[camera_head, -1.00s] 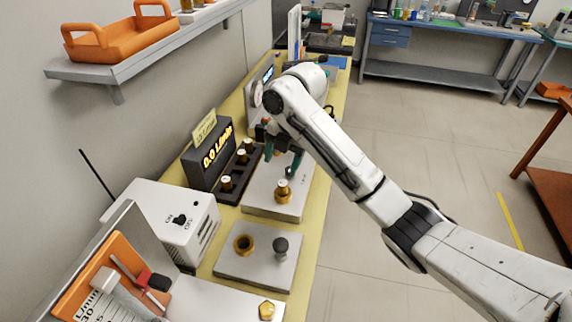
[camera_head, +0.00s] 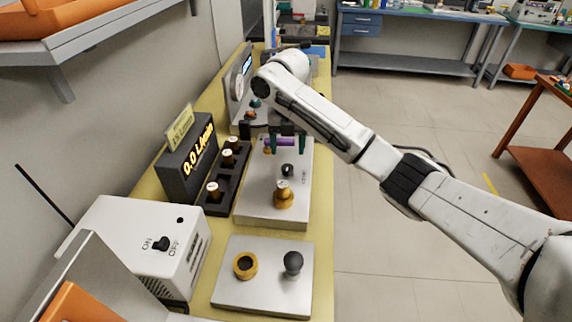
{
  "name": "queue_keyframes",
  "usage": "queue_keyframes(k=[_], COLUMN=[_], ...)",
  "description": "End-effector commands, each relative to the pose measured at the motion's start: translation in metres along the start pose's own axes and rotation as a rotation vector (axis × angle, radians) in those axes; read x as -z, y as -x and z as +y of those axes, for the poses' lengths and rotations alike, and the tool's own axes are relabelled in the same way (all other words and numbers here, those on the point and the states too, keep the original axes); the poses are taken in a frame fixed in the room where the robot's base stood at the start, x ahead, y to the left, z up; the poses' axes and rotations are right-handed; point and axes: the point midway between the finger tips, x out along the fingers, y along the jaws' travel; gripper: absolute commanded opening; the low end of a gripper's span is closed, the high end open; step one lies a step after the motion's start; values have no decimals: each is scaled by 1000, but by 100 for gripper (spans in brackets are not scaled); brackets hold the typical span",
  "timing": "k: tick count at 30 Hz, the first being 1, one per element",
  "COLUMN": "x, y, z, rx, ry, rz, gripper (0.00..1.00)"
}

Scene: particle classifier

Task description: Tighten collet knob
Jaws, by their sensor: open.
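My gripper (camera_head: 286,143) is open, pointing down with dark green fingers over the far end of a metal plate (camera_head: 247,211). A small purple piece (camera_head: 281,142) shows between or just behind the fingers; I cannot tell whether they touch it. On this plate, nearer than the gripper, stand a brass fitting (camera_head: 284,198) with a pale top and a small black knob (camera_head: 287,170). A nearer plate (camera_head: 262,296) carries a brass ring-shaped collar (camera_head: 245,266) and a black round knob (camera_head: 293,263). Which part is the collet knob is not clear.
A dark display box (camera_head: 186,160) reads 0.0 L/min. Beside it a black rack (camera_head: 220,194) holds brass-and-white pieces. A white box (camera_head: 140,240) with an ON/OFF switch stands at the near left. A gauge panel (camera_head: 238,84) stands behind the gripper.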

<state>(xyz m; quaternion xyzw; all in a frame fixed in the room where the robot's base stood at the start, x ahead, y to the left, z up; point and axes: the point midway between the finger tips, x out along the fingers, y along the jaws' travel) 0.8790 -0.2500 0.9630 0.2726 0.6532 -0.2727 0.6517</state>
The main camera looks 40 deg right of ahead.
Motion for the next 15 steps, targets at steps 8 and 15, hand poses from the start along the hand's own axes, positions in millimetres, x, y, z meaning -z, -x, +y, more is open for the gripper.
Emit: queue_keyframes(k=[8,15], x=[0,0], y=[-48,-68], z=[-1,0], rx=[1,0], ry=[-2,0], rz=[1,-1], gripper=[66,66])
